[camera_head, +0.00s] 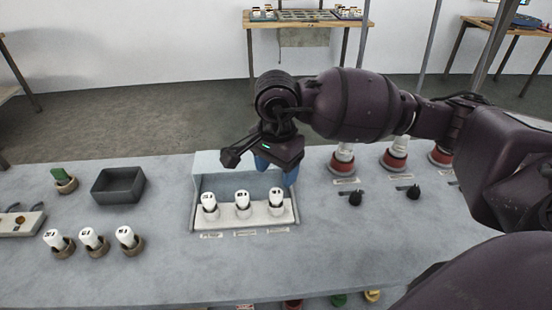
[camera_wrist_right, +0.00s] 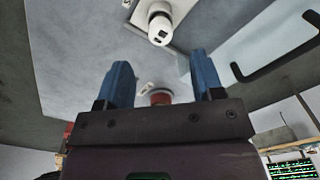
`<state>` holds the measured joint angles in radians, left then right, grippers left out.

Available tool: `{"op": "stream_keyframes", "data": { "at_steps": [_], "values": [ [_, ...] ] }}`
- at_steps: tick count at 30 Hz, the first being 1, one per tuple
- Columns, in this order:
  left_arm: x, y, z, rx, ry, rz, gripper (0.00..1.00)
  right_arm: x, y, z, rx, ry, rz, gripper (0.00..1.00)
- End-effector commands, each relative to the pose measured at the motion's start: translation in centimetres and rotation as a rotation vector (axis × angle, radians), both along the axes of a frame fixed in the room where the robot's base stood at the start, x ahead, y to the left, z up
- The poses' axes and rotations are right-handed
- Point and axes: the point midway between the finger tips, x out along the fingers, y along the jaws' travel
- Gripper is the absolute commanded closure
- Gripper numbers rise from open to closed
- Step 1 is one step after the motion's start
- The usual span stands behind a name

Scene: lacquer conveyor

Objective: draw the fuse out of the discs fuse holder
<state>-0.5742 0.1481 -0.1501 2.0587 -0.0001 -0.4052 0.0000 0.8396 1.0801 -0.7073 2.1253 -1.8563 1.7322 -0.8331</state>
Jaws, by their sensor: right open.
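The fuse holder is a pale box (camera_head: 198,208) with a raised pale-blue lid behind it. Three white fuses stand upright in a row in it: left (camera_head: 209,203), middle (camera_head: 243,202) and right (camera_head: 276,200). Labels lie in front of each, too small to read, so I cannot tell which is discs. My right gripper (camera_head: 276,168) is above and behind the right fuse, its blue fingers apart and empty. In the right wrist view the open fingers (camera_wrist_right: 163,82) are clear of a white fuse (camera_wrist_right: 160,28). My left gripper is not in view.
Three white fuses in brown sockets (camera_head: 88,240) and a dark open bin (camera_head: 118,185) are at the left. Red-based white posts (camera_head: 395,158) and black knobs (camera_head: 355,198) are at the right. The lid with a black handle (camera_wrist_right: 270,55) stands near my right gripper.

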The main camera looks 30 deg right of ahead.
Motion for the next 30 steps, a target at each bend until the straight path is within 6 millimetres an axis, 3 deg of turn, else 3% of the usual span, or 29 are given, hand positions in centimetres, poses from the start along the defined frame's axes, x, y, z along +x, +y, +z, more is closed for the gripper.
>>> {"op": "stream_keyframes", "data": {
  "at_steps": [6,15,28,30],
  "values": [
    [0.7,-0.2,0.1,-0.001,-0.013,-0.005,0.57,0.0,0.0,-3.8,0.001,0.006,-0.003,0.39],
    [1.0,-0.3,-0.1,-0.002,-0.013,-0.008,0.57,0.0,0.0,-7.3,0.002,0.004,-0.003,0.39],
    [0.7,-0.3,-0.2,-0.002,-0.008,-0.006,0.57,0.0,0.0,-8.0,0.002,0.001,-0.002,0.39],
    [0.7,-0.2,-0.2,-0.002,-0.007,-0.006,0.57,0.0,0.0,-8.0,0.002,0.001,-0.002,0.47]
  ]
}}
